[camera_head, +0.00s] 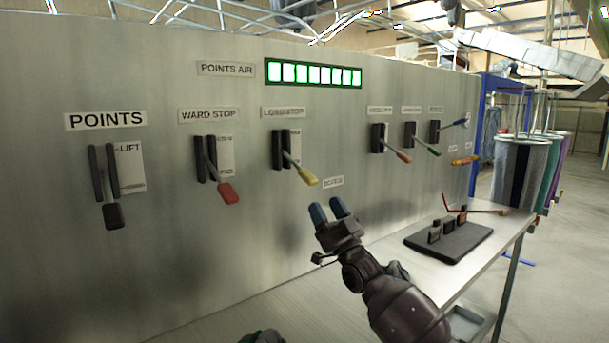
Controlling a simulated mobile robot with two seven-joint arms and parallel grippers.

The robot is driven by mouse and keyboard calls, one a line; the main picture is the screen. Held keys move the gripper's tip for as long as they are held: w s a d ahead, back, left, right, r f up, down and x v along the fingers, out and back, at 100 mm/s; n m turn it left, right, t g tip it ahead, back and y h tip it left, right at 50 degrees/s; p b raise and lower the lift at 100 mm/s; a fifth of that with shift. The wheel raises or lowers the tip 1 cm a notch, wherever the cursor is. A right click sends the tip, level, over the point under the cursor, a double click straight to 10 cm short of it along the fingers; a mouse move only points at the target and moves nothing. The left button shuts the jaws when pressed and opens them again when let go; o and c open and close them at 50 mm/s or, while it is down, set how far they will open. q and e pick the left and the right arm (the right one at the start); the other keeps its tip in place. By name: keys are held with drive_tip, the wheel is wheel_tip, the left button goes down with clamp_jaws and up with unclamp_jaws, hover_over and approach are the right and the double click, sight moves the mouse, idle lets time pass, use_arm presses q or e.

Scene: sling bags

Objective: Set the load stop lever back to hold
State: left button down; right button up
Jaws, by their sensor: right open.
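The load stop lever (305,176) has a yellow handle on a dark slotted mount under a "LOAD STOP" label (283,113). Its handle slants down and to the right, out from the grey panel. A small plate beside its slot carries writing too small to read. My right gripper (329,211) has blue fingertips, spread apart and empty. In the picture it is just below and right of the yellow handle, apart from it. My left gripper cannot be made out; a dark shape shows at the bottom edge.
A red ward stop lever (228,193) and a black points lever (113,215) are to the left. Smaller red (403,156), green (433,150) and blue (460,123) levers are to the right. A black block (460,243) sits on the shelf. Bags hang at far right.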

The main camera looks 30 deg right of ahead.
sight(309, 174)
drive_tip(key=x, duration=0.8)
drive_tip(key=shift+p, duration=0.35)
use_arm(q)
drive_tip(key=shift+w+r, duration=0.35)
drive_tip(key=shift+r, duration=0.45)
use_arm(e)
drive_tip(key=shift+w+a+r, duration=0.1)
drive_tip(key=shift+w+r, duration=0.3)
drive_tip(key=shift+w, duration=0.15)
use_arm(q)
drive_tip(key=shift+s+f, duration=0.25)
drive_tip(key=shift+s, duration=0.1)
use_arm(e)
clamp_jaws()
